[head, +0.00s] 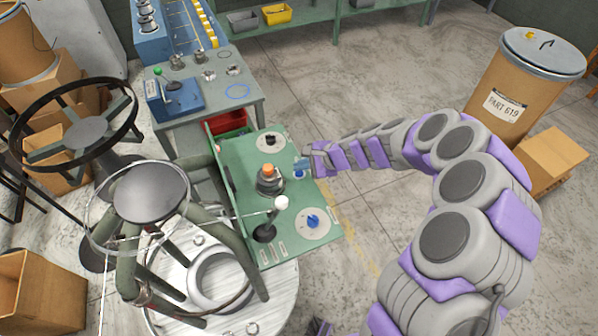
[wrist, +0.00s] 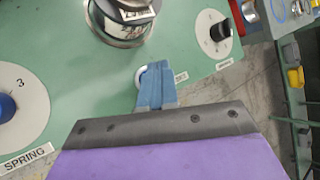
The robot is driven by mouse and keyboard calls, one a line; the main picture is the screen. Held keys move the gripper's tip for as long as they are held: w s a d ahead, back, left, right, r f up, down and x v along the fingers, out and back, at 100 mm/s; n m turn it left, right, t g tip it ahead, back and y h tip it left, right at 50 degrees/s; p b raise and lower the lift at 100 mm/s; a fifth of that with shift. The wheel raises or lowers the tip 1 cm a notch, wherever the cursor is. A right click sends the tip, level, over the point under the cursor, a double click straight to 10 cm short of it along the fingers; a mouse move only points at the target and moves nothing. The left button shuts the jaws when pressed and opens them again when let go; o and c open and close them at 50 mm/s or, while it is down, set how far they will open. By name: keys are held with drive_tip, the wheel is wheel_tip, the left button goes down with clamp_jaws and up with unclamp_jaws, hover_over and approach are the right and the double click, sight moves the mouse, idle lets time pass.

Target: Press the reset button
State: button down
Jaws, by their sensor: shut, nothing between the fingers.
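My gripper (head: 302,163) is shut and empty, its blue fingertips low over the right edge of the green control panel (head: 226,171). In the wrist view the fingertips (wrist: 153,72) overlap a small round button with a pale rim (wrist: 139,76), mostly hidden behind them. In the head view a small blue button (head: 299,175) shows just below the fingertips. A partly covered label sits beside it, so I cannot confirm that it reads reset. I cannot tell whether the fingertips touch the button.
The panel also bears a black knob (head: 271,141), an orange-topped metal fixture (head: 267,180), a white-balled lever (head: 281,203) and a blue dial knob (head: 313,221). A coiler frame with a wheel (head: 150,192) stands left.

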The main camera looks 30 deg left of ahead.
sight(302, 174)
drive_tip(key=shift+f, duration=0.15)
drive_tip(key=shift+f, duration=0.2)
drive_tip(key=shift+f+b, duration=0.3)
drive_tip(key=shift+f, duration=0.05)
idle(0.6)
idle(0.4)
drive_tip(key=shift+r+p, duration=0.6)
drive_tip(key=shift+r, duration=0.2)
drive_tip(key=shift+r+p, duration=1.8)
drive_tip(key=shift+r, duration=0.7)
